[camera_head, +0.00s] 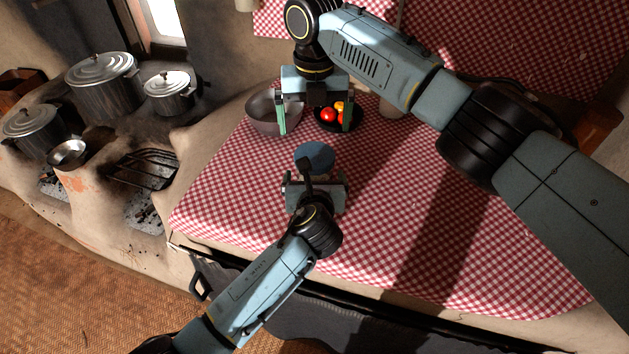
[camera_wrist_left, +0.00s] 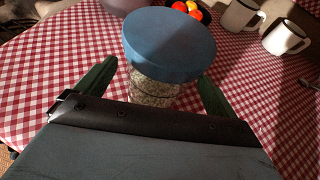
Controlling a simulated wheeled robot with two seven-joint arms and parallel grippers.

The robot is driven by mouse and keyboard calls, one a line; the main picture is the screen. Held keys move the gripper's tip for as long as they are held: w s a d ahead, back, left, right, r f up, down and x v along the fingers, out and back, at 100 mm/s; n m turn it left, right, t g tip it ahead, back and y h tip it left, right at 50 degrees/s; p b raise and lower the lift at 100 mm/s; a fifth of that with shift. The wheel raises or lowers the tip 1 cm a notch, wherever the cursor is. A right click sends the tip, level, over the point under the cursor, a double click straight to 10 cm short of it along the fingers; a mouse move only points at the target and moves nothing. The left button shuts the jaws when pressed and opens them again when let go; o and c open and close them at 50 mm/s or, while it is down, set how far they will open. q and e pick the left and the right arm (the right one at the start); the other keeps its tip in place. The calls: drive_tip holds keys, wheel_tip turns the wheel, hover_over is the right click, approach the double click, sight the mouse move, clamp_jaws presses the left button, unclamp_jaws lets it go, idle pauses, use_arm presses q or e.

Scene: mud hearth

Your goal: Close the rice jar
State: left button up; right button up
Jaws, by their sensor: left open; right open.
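The rice jar (camera_wrist_left: 152,90) is clear glass with pale grains inside, standing on the checked cloth in the left wrist view. A wide blue lid (camera_wrist_left: 168,42) is on top of it; I cannot tell whether it is fully seated. In the head view the lid (camera_head: 314,156) shows as a blue disc and hides most of the jar. My left gripper (camera_head: 316,180) is open, low at the near side of the jar, with a green finger on either side of it. My right gripper (camera_head: 314,122) is open and empty, fingers down, and appears above and beyond the lid.
A grey bowl (camera_head: 268,118) and a dark bowl (camera_head: 347,127) with red and orange fruit stand behind the jar. White mugs (camera_wrist_left: 285,37) stand at the back right. Pots (camera_head: 103,84) sit on the hearth at left. The cloth (camera_head: 410,190) is clear right of the jar.

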use_arm(q)
drive_tip(key=shift+x, duration=0.8)
drive_tip(key=c, duration=1.9)
use_arm(e)
drive_tip(key=shift+m, duration=0.4)
use_arm(q)
drive_tip(key=shift+c, duration=0.2)
use_arm(e)
drive_tip(key=m, duration=0.8)
